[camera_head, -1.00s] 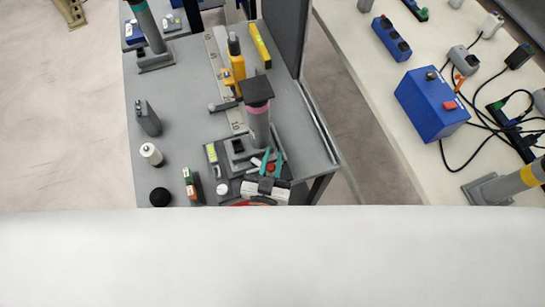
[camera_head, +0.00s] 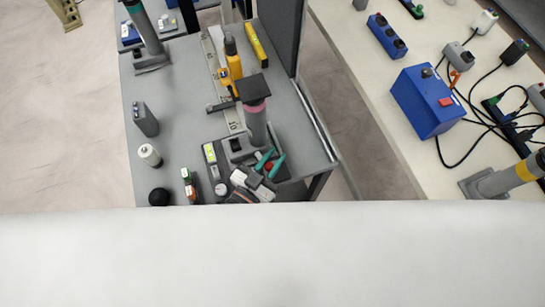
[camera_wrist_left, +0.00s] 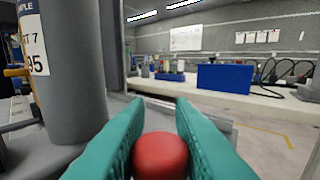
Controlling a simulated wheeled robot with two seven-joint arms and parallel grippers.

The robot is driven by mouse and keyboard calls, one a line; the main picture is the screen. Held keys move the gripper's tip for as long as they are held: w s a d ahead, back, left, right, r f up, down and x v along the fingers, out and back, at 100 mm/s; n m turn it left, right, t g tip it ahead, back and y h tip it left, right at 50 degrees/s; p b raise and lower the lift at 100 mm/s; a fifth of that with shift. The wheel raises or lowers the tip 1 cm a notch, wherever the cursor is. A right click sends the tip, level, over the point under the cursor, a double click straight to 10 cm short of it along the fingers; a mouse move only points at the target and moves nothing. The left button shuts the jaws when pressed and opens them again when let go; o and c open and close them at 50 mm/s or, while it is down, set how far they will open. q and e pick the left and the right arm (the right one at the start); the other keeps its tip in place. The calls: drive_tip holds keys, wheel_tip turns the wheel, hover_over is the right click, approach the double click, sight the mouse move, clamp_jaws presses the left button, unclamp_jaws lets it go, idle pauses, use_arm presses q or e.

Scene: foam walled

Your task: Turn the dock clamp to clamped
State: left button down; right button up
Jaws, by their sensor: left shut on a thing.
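My left gripper (camera_head: 268,166) is at the near right of the grey bench, shut on a round red knob (camera_head: 269,167). Its two teal fingers lie on either side of the knob. In the left wrist view the red knob (camera_wrist_left: 160,156) sits between the teal fingertips. I take the knob to be the dock clamp's handle; the clamp's body below it is mostly hidden by the gripper, and its markings cannot be read. A grey post (camera_head: 255,125) with a dark square top and pink band stands right behind the fingers. My right gripper is not in view.
The post fills the left of the wrist view. Yellow tools (camera_head: 231,68), a grey block (camera_head: 146,119), a white bottle (camera_head: 150,155) and a black ball (camera_head: 159,197) stand on the bench (camera_head: 180,95). A dark panel rises behind. A cream table (camera_head: 375,75) with a blue box (camera_head: 426,101) is right.

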use_arm(q)
drive_tip(key=c, duration=1.3)
unclamp_jaws()
drive_tip(key=shift+s+a, duration=0.25)
drive_tip(key=shift+s, duration=0.05)
drive_tip(key=b+v, duration=0.2)
drive_tip(key=v, duration=0.9)
drive_tip(key=shift+s, duration=0.25)
